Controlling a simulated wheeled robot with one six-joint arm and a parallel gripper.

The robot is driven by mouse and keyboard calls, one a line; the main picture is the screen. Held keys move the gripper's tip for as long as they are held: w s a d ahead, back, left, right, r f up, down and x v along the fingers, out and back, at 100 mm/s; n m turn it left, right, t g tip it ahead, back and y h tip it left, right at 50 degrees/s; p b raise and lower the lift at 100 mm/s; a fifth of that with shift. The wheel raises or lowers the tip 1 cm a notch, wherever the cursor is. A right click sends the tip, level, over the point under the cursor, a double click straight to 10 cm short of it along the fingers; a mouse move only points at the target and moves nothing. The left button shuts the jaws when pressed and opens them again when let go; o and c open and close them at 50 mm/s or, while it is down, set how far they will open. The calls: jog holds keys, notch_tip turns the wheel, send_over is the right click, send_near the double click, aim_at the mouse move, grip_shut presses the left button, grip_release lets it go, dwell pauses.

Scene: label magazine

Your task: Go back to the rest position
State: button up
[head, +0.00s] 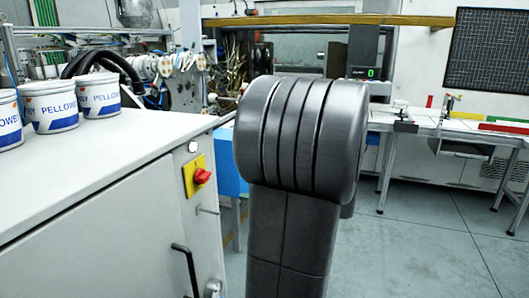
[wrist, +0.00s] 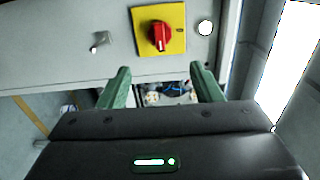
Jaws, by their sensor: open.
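My gripper (wrist: 159,82) shows in the wrist view, with two green fingers spread apart and nothing between them. It faces a grey cabinet front with a red rotary switch on a yellow plate (wrist: 175,15), which lies just past the fingertips in the picture. I cannot tell the exact gap to it. In the head view, my dark arm fills the middle and hides the gripper. The same switch and yellow plate (head: 188,183) show there to the left of my arm.
The grey cabinet (head: 80,200) stands at the left with several labelled tins (head: 50,107) on top. A door handle (head: 185,265) sticks out of its front. A workbench (head: 450,128) with small items stands at the back right. The floor (head: 400,250) at the right is clear.

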aim_at(210, 176)
jog(key=x, duration=1.1)
jog(key=shift+a, duration=0.1)
